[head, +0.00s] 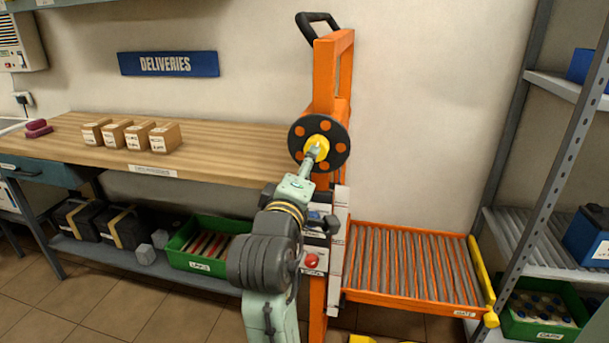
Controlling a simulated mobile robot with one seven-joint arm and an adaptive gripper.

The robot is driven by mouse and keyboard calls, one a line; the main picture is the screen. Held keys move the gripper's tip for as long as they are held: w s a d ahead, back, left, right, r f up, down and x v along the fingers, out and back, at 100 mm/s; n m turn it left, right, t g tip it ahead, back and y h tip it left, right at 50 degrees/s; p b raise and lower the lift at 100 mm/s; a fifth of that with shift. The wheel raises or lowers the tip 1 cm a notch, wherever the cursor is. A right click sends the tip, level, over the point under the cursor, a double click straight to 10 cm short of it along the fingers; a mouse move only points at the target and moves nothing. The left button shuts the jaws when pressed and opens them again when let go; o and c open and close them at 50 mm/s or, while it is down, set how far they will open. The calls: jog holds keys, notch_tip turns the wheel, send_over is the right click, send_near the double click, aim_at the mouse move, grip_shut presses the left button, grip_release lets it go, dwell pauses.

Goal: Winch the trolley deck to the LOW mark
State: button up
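The orange trolley (326,75) stands in the middle of the head view, upright, with a black push handle at its top. Its winch wheel (336,130) is a black disc with orange spots and a yellow hub (316,142). The roller deck (410,262) is orange with grey rollers and sits low on the right, below bench height. A white strip (338,240) runs up the post beside the deck; I cannot read its marks. My gripper (312,156) is at the front of the winch hub. Its fingertips are too small and overlapped to tell whether they hold anything.
A wooden bench (235,165) with several small boxes (165,138) is at left. A green crate (200,262) and dark batteries (120,225) sit on its lower shelf. A grey rack (555,175) stands close right of the deck. A red button (311,260) is on the post.

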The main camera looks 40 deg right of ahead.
jog(key=shift+s+a, duration=0.3)
jog(key=shift+a, duration=0.1)
jog(key=w+d+m+p, duration=0.1)
jog(key=w+d+m, duration=0.1)
jog(key=m, duration=0.3)
jog(key=w+d+m+p, duration=0.1)
jog(key=w+d+m, duration=0.2)
jog(key=d+m, duration=0.1)
jog(key=w+d+m, duration=0.2)
jog(key=m, duration=0.4)
jog(key=shift+w+d+m+p, duration=0.3)
jog(key=shift+w+d+p, duration=0.05)
jog(key=shift+d+p, duration=0.05)
jog(key=shift+c, duration=0.5)
